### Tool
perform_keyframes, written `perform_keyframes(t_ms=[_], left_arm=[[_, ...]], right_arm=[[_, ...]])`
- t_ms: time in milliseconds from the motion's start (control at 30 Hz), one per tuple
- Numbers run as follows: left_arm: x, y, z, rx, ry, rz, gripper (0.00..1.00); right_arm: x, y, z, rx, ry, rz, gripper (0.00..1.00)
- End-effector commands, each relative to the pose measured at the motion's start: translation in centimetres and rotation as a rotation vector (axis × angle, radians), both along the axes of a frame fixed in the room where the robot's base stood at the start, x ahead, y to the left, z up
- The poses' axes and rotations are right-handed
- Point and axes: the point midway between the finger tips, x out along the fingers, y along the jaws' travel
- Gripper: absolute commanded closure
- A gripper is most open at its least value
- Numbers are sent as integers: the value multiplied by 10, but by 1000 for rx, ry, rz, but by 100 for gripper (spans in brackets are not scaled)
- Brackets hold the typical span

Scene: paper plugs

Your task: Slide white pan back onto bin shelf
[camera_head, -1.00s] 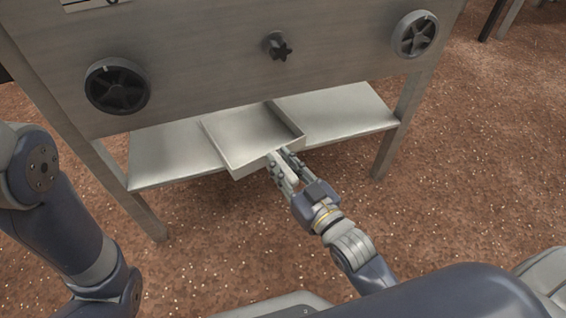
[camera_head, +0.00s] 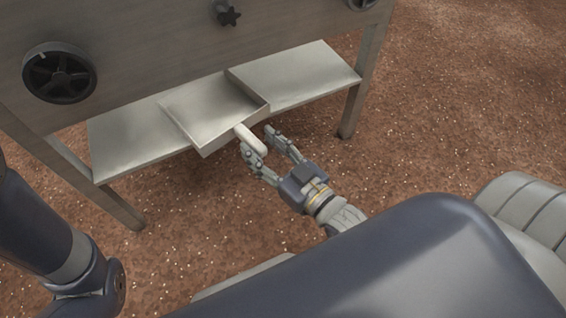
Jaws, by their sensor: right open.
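The white pan (camera_head: 208,108) is a shallow rectangular tray with a pale handle (camera_head: 250,140). It lies on the metal bin shelf (camera_head: 120,150), with its front edge sticking out a little past the shelf's front edge. Its handle points out toward me. My right gripper (camera_head: 257,140) is open, with its fingers spread on either side of the handle's free end. Whether a finger touches the handle, I cannot tell. My left arm shows at the left edge, but its gripper is out of view.
The metal bin's front panel (camera_head: 150,60) with black knobs (camera_head: 59,72) hangs over the shelf. Its legs (camera_head: 365,75) stand at both sides. The shelf is bare left and right of the pan. Brown speckled floor (camera_head: 440,120) is open in front and to the right.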

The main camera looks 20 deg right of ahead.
Motion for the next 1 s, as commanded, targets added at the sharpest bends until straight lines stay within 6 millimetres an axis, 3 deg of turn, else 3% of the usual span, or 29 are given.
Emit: perform_keyframes(t_ms=[200, 400, 833, 1000], left_arm=[[0, 0, 0, 0, 0, 0, 58], [0, 0, 0, 0, 0, 0, 58], [1, 0, 1, 0, 4, 0, 58], [27, -1, 12, 5, 93, 7, 58]], right_arm=[[-35, -10, -1, -1, 3, 1, 55], [-57, -17, 0, 0, 1, 0, 55], [-67, -20, 3, 0, -3, 0, 55], [-67, -20, 29, 1, -3, 0, 55]])
